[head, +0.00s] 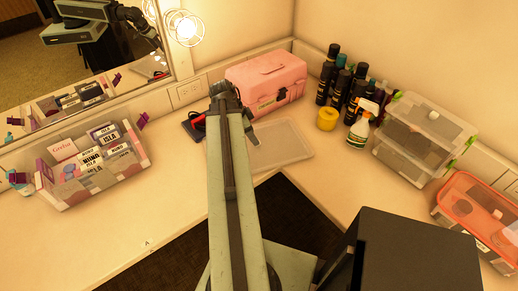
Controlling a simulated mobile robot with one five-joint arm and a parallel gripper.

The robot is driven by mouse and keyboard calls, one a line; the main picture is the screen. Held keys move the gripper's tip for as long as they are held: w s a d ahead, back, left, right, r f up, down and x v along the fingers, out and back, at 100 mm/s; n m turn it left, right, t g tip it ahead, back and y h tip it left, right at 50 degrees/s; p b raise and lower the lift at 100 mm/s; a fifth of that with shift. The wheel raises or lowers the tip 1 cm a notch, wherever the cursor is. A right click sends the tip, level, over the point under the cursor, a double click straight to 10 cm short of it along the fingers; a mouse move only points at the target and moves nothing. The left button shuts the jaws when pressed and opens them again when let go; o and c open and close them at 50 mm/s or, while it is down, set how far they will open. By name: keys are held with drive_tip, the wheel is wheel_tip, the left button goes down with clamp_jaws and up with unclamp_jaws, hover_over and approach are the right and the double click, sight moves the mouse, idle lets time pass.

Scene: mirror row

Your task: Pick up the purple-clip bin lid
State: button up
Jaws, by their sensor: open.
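A clear, flat, frosted lid (285,150) lies on the counter near its inner corner, just right of my arm. I see no purple clips on it. An open clear bin (110,178) with purple clips on its ends stands on the left counter, holding several labelled boxes. My gripper (249,122) is small in the head view, at the far end of my raised arm, just beyond the lid's left edge in the picture. It is open and nothing shows in it. My arm hides the counter left of the lid.
A pink case (267,80) stands behind the lid. A yellow jar (327,119), a spray bottle (361,127) and dark bottles (330,70) stand to the right. Stacked green-clip bins (425,135) and an orange-lidded bin (478,205) line the right counter. A mirror (60,90) backs the left.

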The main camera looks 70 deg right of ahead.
drive_tip(key=b+x, duration=0.5)
drive_tip(key=shift+w+d+f, duration=0.15)
drive_tip(key=shift+d+f, duration=0.05)
drive_tip(key=shift+d, duration=0.05)
drive_tip(key=shift+r, duration=0.2)
clamp_jaws()
